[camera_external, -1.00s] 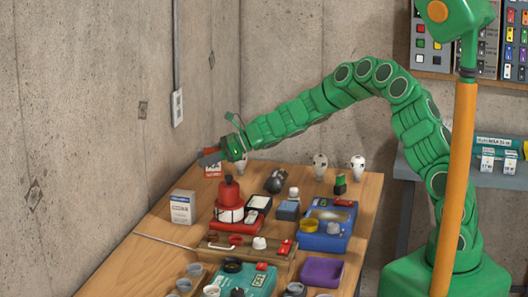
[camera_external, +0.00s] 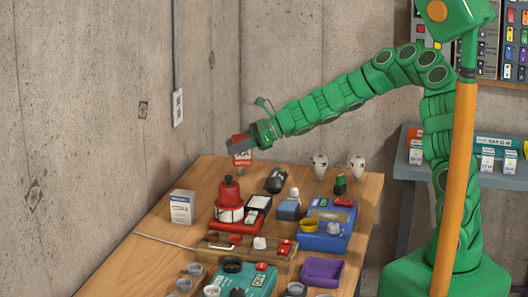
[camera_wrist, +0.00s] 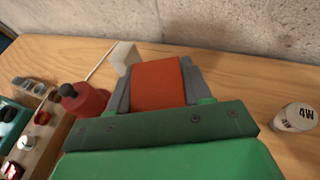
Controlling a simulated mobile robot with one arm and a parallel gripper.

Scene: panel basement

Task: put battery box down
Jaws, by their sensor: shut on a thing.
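The battery box is a small red box (camera_external: 242,149) with white lettering at the far end of the table. My gripper (camera_external: 240,144) is shut on it, with a grey finger across its upper part. In the wrist view the box's orange-red face (camera_wrist: 158,85) shows between the two grey fingers (camera_wrist: 158,88). The box appears upright in the external view. Its lower end is close to the wooden table's back edge (camera_external: 210,172); I cannot tell its height above the top.
A white carton (camera_external: 182,207) stands at the table's left edge. A red beacon-like object (camera_external: 229,192), a dark bulb-shaped object (camera_external: 275,181) and a white bulb (camera_external: 320,166) stand nearby. The blue device (camera_external: 326,228) is further right. Bare wood shows around the back left corner.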

